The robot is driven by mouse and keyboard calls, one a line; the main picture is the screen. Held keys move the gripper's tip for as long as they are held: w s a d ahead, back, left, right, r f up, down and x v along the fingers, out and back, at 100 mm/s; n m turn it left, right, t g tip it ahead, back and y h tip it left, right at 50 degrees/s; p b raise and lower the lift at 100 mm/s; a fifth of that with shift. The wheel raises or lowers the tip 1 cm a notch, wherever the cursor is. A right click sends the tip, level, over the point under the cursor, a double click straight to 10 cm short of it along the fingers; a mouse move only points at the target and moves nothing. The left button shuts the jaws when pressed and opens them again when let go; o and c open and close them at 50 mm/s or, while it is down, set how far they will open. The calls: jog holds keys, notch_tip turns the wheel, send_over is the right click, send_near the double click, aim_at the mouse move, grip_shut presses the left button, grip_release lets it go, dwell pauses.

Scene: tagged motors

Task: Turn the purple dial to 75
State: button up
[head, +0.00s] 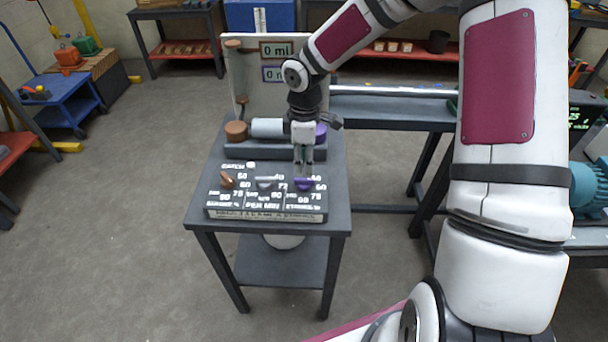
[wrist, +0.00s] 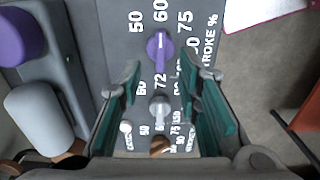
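The purple dial (head: 304,184) is at the right end of a row of three dials on a sloped grey panel (head: 268,211) on a small table. In the wrist view the purple dial (wrist: 160,54) has a pale pointer line that appears aimed at the 60 mark; 50, 60 and 75 are printed around it. My gripper (head: 304,168) is above the purple dial and points down. In the wrist view my gripper (wrist: 162,68) has its teal-padded fingers spread, with the dial just beyond the fingertips and nothing held. Contact is not visible.
A grey dial (wrist: 159,110) and a copper dial (head: 227,179) sit beside it on the panel. Behind stand a pale cylinder (head: 267,128), a brown knob (head: 236,131) and a backboard with two "0 ml" displays (head: 276,49). Floor left of the table is clear.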

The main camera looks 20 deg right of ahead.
aim_at(304, 179)
notch_tip(304, 179, down, 6)
jog(key=shift+r, duration=0.15)
jog(key=shift+c, duration=0.2)
grip_shut()
